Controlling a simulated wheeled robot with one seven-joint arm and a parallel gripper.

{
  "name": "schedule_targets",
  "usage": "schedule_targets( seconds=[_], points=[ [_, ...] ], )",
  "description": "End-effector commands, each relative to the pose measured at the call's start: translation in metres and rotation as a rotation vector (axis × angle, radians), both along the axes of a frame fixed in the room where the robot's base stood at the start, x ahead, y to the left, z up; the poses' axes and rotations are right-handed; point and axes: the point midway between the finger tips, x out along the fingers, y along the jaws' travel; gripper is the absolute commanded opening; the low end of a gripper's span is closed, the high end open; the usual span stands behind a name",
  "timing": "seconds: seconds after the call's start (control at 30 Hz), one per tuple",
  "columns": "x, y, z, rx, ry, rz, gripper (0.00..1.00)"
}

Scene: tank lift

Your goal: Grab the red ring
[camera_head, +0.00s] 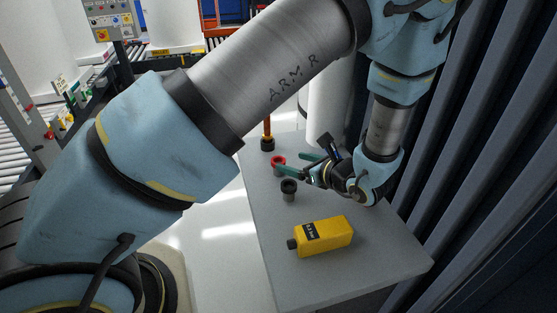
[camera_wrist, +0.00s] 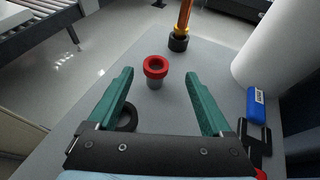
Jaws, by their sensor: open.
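The red ring (camera_wrist: 156,63) sits on top of a short grey post on the grey table (camera_wrist: 205,58). In the wrist view it is ahead of my gripper (camera_wrist: 160,90), between the lines of the two green fingers and a little beyond their tips. My gripper is open and empty. In the head view the red ring (camera_head: 278,160) is just left of my gripper (camera_head: 296,165), and the fingers point towards it. The lower part of its post is hard to make out there.
A dark ring on a post (camera_head: 289,187) stands nearer, under the left finger in the wrist view. A yellow box-shaped bottle (camera_head: 324,236) lies in front. An orange rod in a black base (camera_head: 267,143) stands behind. A white cylinder (camera_wrist: 278,48) rises at right.

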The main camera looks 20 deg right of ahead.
Motion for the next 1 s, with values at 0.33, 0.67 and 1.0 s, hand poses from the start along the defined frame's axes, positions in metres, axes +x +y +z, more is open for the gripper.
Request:
schedule_targets(
  seconds=[0.33, 0.67, 1.0],
  points=[
    [0.037, 0.017, -0.017, 0.003, 0.000, 0.003, 0.83],
    [0.044, 0.018, -0.022, -0.001, 0.000, 0.000, 0.83],
    [0.043, 0.018, -0.022, -0.001, 0.000, 0.001, 0.46]
  ],
)
